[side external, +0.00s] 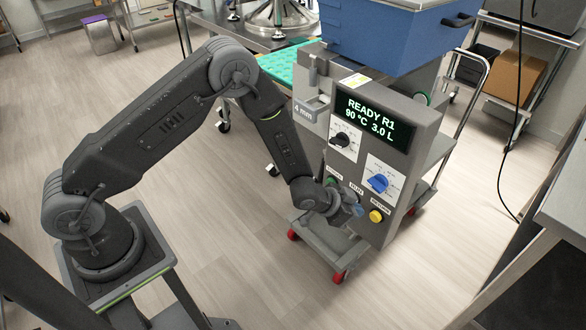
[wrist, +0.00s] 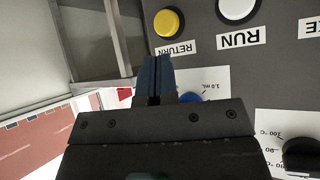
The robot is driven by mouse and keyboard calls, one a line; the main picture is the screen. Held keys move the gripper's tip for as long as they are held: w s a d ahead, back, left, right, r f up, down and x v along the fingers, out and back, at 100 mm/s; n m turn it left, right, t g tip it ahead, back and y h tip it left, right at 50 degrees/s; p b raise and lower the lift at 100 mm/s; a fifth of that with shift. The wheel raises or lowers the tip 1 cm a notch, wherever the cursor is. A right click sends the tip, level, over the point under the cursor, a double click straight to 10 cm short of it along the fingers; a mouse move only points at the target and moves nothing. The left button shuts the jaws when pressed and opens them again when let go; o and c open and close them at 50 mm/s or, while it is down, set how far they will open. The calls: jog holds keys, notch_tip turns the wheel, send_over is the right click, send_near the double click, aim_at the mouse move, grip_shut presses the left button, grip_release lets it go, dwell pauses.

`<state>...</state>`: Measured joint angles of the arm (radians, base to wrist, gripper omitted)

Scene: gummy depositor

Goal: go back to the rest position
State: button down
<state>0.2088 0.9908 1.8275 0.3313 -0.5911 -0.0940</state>
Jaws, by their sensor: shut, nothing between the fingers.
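My gripper (side external: 352,209) is at the lower part of the depositor's grey control panel (side external: 402,150), in front of the button row. In the wrist view its dark fingers (wrist: 157,66) are together with nothing between them. They point toward the panel near the yellow RETURN button (wrist: 169,22), which also shows in the side view (side external: 376,216). The white RUN button (wrist: 237,8) is beside it in the wrist view; in the side view my gripper hides it. Whether the fingertips touch the panel I cannot tell.
The panel has a black knob (side external: 343,139) and a blue knob (side external: 378,183). A blue hopper (side external: 385,38) is above it. The machine stands on a cart with red casters (side external: 338,277). A steel table (side external: 568,205) is at right. Open floor (side external: 240,235) lies below my arm.

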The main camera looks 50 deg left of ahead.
jog(key=s+a+r+n+g+y, duration=0.15)
jog(key=s+a+r, duration=0.3)
jog(key=r, duration=0.75)
jog(key=s+a+r+n+y, duration=0.25)
jog(key=a+r, duration=0.25)
jog(key=r, duration=0.8)
jog(key=s+a+r+g, duration=0.1)
jog(key=s+a+r, duration=0.1)
jog(key=s, duration=0.9)
jog(key=s+a+r+n+g, duration=0.1)
jog(key=s+r, duration=0.4)
jog(key=s, duration=0.6)
jog(key=shift+s+a+r, duration=0.3)
jog(key=shift+s+a, duration=0.05)
jog(key=shift+a, duration=0.2)
